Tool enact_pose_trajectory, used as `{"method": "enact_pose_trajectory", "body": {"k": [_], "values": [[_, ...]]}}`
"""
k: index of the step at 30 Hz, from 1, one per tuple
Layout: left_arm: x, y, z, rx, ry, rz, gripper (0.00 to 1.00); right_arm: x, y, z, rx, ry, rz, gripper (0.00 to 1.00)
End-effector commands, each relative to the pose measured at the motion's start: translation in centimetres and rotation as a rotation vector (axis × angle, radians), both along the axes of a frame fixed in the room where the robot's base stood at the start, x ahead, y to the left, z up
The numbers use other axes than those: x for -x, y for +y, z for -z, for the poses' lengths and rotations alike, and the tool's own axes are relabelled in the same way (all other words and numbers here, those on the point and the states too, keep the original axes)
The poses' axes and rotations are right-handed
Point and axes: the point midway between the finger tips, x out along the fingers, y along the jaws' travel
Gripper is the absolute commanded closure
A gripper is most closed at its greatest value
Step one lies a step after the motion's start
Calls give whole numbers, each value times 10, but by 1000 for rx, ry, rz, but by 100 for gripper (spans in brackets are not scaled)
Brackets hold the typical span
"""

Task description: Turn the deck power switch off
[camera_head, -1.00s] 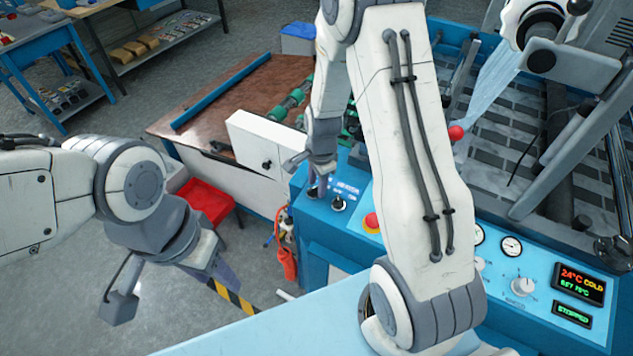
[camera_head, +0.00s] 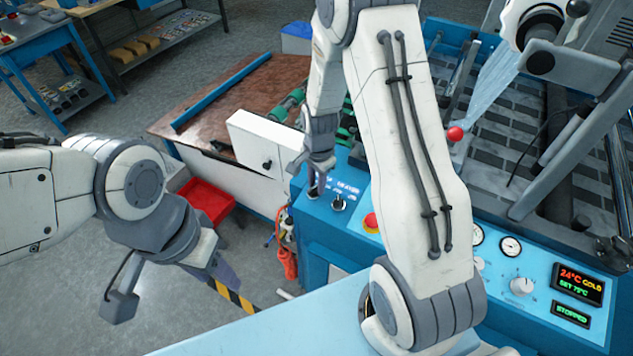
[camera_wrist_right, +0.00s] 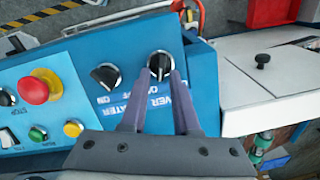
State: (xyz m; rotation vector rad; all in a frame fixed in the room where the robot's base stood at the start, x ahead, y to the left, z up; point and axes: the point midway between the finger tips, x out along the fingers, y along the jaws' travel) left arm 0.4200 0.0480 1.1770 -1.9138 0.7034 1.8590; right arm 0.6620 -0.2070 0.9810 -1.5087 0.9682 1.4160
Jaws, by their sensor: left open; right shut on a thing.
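The deck power switch is a black rotary knob (camera_wrist_right: 160,64) on the blue control panel. In the right wrist view it sits between my fingertips, beside printed lettering that appears upside down. My right gripper (camera_wrist_right: 162,76) is shut on this knob. In the head view my right gripper (camera_head: 316,186) reaches down to the panel's left end and largely hides the knob. My left gripper (camera_head: 228,276) hangs open and empty over the floor on the left, away from the panel.
A second black knob (camera_wrist_right: 106,76) stands beside the held one. A red emergency button (camera_wrist_right: 40,86) and small push buttons are further along the blue panel (camera_head: 322,222). A white box (camera_head: 264,143) stands close behind my right gripper. The display (camera_head: 571,314) reads STOPPED.

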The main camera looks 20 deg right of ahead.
Motion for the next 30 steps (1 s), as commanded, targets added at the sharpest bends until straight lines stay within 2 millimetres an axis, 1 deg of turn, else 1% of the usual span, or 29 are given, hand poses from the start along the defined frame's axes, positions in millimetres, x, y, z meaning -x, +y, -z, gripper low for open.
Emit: {"method": "enact_pose_trajectory", "body": {"k": [5, 18, 24, 30], "values": [[0, 0, -2, 0, 0, 0, 50, -2, 2, 0, 21, 29, -161, 100], [0, 0, 2, 0, 0, 0, 50, -7, 6, 0, 75, 98, -554, 100], [0, 0, 3, 0, 0, 0, 50, -8, 8, 1, 93, 123, -686, 100], [0, 0, 4, 0, 0, 0, 50, -8, 9, 1, 104, 138, -772, 100]]}}
